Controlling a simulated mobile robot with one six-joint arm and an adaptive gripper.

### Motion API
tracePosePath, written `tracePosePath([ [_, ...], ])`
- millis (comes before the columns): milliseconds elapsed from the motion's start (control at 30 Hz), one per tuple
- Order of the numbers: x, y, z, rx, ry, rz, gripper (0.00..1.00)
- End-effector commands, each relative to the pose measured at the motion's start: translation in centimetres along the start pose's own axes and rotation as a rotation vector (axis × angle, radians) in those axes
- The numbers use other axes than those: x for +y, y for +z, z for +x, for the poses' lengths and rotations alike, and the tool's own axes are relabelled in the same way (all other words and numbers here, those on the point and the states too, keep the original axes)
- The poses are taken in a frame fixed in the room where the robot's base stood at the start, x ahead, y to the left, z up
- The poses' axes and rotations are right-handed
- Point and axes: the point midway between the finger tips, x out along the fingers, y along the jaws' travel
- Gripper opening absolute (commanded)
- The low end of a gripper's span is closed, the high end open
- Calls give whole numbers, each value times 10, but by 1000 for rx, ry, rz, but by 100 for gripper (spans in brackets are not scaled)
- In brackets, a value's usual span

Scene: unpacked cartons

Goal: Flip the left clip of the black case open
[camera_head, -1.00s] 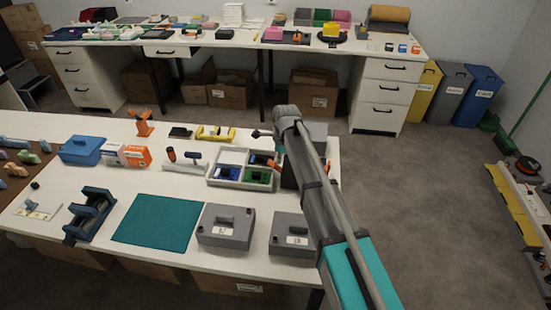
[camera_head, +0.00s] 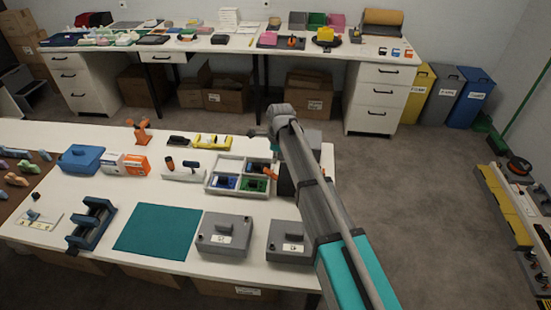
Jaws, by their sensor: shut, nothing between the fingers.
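My gripper (camera_head: 254,134) is at the end of my arm, above the back right of the near table. It is small in view and looks shut, with nothing seen in it. A dark box (camera_head: 285,181) stands at the table's right side, mostly hidden behind my arm. It may be the black case, but I cannot tell for sure. No clip can be made out on it. My gripper appears above and left of this box in the picture, and I see no contact.
A divided tray (camera_head: 209,183) with blue and green parts lies left of my arm. Two grey lidded boxes (camera_head: 222,236) (camera_head: 289,243) stand at the front edge. A teal mat (camera_head: 157,232) is bare. Floor right of the table is free.

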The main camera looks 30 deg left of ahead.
Motion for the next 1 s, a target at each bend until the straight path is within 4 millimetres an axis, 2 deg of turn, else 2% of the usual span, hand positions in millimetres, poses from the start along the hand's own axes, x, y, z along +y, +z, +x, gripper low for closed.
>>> tracePosePath([
  [33, 0, 1, -9, 0, 0, 0, 0],
  [500, 0, 6, -44, 0, 0, 3, 0],
  [733, 0, 8, -53, 0, 0, 4, 0],
  [1000, 0, 8, -54, 0, 0, 4, 0],
])
